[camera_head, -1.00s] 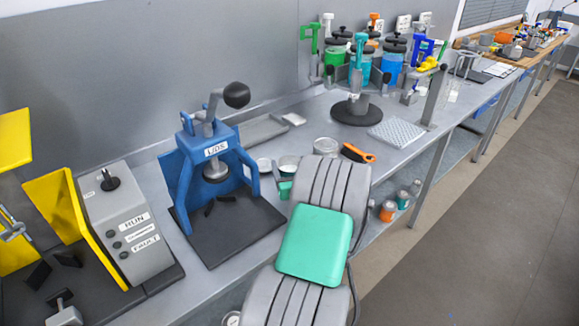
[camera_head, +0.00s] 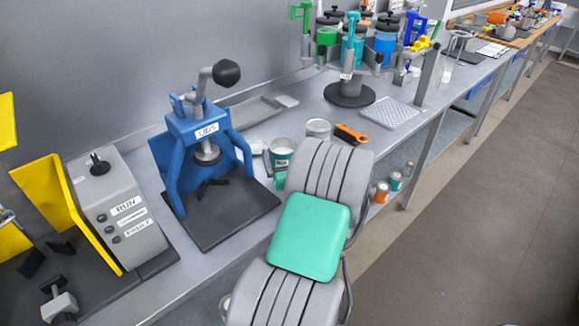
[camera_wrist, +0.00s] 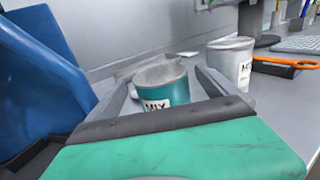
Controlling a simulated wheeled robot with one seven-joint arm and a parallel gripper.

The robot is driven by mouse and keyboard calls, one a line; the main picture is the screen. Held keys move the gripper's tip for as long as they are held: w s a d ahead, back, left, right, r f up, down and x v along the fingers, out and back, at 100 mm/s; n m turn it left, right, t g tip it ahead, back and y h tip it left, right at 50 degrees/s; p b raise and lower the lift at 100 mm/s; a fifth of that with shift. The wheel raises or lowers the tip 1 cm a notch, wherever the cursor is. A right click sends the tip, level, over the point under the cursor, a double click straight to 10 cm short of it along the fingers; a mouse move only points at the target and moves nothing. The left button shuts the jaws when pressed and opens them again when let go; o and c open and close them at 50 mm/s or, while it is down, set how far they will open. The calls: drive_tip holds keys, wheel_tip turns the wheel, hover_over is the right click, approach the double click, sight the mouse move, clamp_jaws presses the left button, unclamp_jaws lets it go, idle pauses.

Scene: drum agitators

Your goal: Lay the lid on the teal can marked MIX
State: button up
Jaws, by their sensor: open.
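The teal can marked MIX (camera_wrist: 166,98) stands upright on the bench in the wrist view, with its top open. It also shows in the head view (camera_head: 281,156), just beyond my arm. My gripper (camera_wrist: 167,78) is open, and its two grey fingers show to the left and right of the can in the picture. I cannot tell whether they touch it. A pale flat piece (camera_head: 257,147), perhaps the lid, lies left of the can in the head view. A pale shape behind the can in the wrist view may be the same piece. My arm hides most of the gripper in the head view.
A grey can (camera_wrist: 231,62) stands right of the teal one, with an orange-handled brush (camera_head: 351,134) beyond. A blue press (camera_head: 200,130) stands close on the left. A carousel of jars (camera_head: 349,90) and a white perforated tray (camera_head: 390,112) are farther back.

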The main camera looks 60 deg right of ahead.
drive_tip(key=b+v, duration=0.1)
drive_tip(key=v, duration=0.7)
drive_tip(key=shift+s+a, duration=0.1)
drive_tip(key=shift+s, duration=0.1)
